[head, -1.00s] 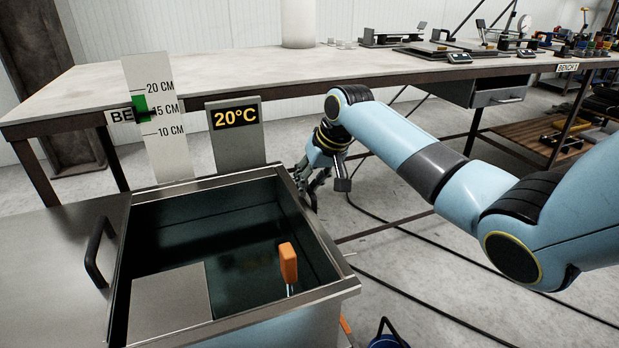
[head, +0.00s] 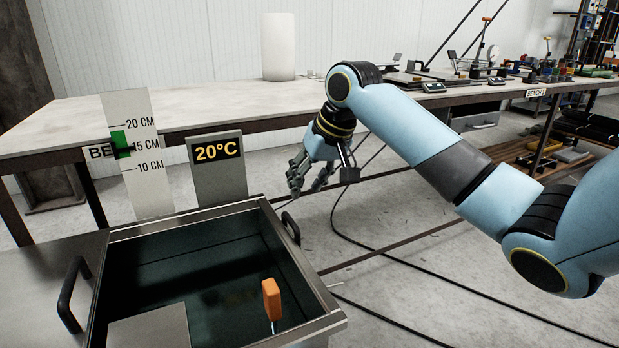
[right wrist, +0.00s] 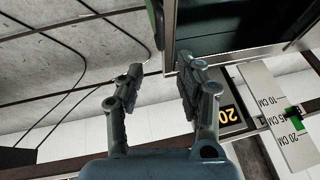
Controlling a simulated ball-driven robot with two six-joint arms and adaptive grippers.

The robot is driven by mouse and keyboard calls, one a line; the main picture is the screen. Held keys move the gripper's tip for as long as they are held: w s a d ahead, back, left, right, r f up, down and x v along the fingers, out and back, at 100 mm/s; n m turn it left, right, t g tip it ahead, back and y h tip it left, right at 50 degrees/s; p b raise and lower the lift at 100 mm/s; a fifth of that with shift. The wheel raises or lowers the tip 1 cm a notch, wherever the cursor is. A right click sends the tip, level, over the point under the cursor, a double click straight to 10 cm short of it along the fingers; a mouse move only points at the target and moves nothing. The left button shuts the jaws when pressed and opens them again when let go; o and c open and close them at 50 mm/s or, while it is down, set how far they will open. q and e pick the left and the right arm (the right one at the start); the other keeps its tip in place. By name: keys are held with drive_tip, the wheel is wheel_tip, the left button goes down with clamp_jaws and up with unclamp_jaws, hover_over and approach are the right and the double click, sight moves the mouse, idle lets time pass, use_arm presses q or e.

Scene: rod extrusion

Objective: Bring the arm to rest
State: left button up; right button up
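My right arm (head: 425,160) comes in from the right in the head view, bent down at the elbow. Its gripper (head: 308,190) hangs past the back right corner of the metal tank (head: 215,212), over the floor. The right wrist view shows the gripper (right wrist: 158,66) open, with two fingers apart and nothing between them. The tank edge (right wrist: 170,30) lies near the right-hand fingertip there. I cannot tell the exact gap. My left gripper is not in view.
An orange-handled tool (head: 271,299) stands in the tank. A ruler board (head: 145,180) and a 20°C display (head: 217,152) stand behind it. A long bench (head: 200,105) runs across the back.

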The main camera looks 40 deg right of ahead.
drive_tip(key=shift+s+r, duration=0.35)
drive_tip(key=shift+r, duration=0.3)
